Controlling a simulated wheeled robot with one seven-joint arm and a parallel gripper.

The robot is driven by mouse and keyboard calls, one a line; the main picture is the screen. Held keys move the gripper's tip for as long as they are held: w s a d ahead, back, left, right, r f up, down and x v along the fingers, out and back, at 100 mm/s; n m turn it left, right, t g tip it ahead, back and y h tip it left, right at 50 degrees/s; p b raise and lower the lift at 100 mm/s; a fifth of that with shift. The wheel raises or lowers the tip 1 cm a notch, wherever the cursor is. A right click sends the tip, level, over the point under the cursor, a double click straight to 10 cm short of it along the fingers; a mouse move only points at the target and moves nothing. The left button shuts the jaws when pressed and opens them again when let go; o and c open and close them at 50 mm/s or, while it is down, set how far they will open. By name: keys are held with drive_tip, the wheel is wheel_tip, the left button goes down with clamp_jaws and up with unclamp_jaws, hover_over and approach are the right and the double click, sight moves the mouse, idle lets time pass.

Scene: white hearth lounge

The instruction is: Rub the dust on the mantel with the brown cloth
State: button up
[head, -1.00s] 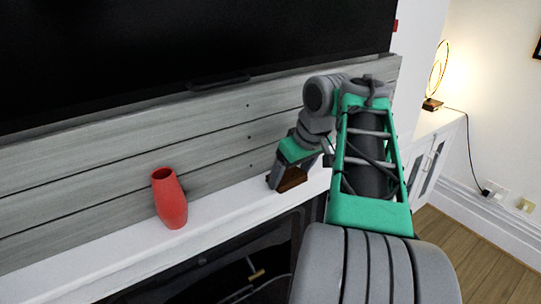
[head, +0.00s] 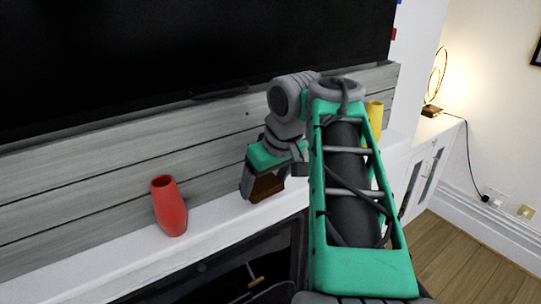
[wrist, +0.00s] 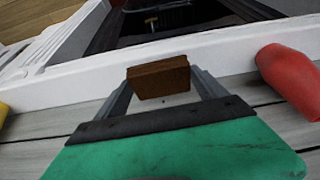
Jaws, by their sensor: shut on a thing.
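The brown cloth (head: 266,187) is a thick, block-like pad between the fingers of my gripper (head: 264,186), at the white mantel (head: 225,213). In the wrist view the cloth (wrist: 158,78) is held between the two grey fingers of my gripper (wrist: 160,84), over the mantel (wrist: 225,63). I cannot tell whether it touches the surface. My gripper is shut on the cloth. I cannot make out the dust in either view; my arm hides part of the mantel.
A red vase (head: 169,206) stands on the mantel left of my gripper. A yellow vase (head: 374,120) stands to the right, partly behind my arm. A dark screen (head: 190,50) hangs above. The fireplace opening (head: 240,275) is below the mantel's front edge.

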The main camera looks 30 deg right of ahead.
wheel_tip(320, 180, up, 5)
drive_tip(key=p, duration=0.4)
drive_tip(key=shift+r+p, duration=0.3)
drive_tip(key=shift+p, duration=0.25)
